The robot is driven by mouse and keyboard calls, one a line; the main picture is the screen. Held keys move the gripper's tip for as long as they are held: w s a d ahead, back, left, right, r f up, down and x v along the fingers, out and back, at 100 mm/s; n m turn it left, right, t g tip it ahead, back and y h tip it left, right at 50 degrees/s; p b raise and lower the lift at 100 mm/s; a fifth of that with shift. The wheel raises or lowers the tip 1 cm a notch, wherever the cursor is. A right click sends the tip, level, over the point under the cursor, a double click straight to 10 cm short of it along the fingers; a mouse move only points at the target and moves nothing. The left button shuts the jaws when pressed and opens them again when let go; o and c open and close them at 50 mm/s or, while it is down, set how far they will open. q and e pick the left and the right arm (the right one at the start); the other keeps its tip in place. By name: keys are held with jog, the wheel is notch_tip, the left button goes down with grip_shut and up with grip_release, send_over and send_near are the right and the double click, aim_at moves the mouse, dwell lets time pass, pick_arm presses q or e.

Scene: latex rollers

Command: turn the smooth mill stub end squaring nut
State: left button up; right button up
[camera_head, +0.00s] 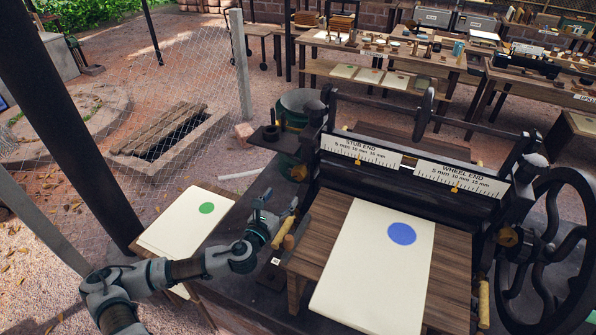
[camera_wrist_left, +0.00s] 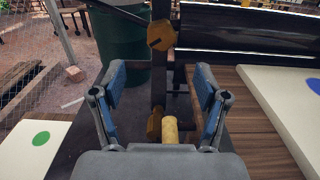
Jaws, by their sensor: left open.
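The mill's STUB END scale (camera_head: 362,152) is on the left of the black roller frame, with the WHEEL END scale (camera_head: 462,178) to its right. A brass nut (camera_head: 299,172) sits on the stub-end post; it shows large in the left wrist view (camera_wrist_left: 161,35). A lower brass piece (camera_wrist_left: 154,125) with a wooden handle (camera_wrist_left: 170,130) is below it; I cannot tell which is the squaring nut. My left gripper (camera_head: 277,208) is open, below the upper nut and near the wooden handle (camera_head: 283,232). Its fingers (camera_wrist_left: 160,82) stand either side of the dark post, apparently holding nothing. My right gripper is not in view.
A cream sheet with a blue dot (camera_head: 372,275) lies on the mill's wooden feed board (camera_head: 325,213). Another sheet with a green dot (camera_head: 185,225) lies at the left. A green bin (camera_head: 300,103) stands behind the stub end. A large handwheel (camera_head: 550,240) is at the right.

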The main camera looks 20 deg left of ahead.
aim_at(297, 176)
pick_arm(q)
jog(key=w+p, duration=0.2)
jog(key=w, duration=1)
jog(key=shift+w+f, duration=0.1)
jog(key=shift+w, duration=0.15)
jog(key=c, duration=1.1)
jog(key=shift+m, duration=0.9)
jog(key=shift+c, duration=0.3)
jog(key=o, duration=1.2)
jog(key=shift+c, duration=0.2)
jog(key=shift+s, duration=0.1)
jog(key=s, duration=1.1)
jog(key=shift+s, duration=0.35)
jog(key=shift+f, duration=0.1)
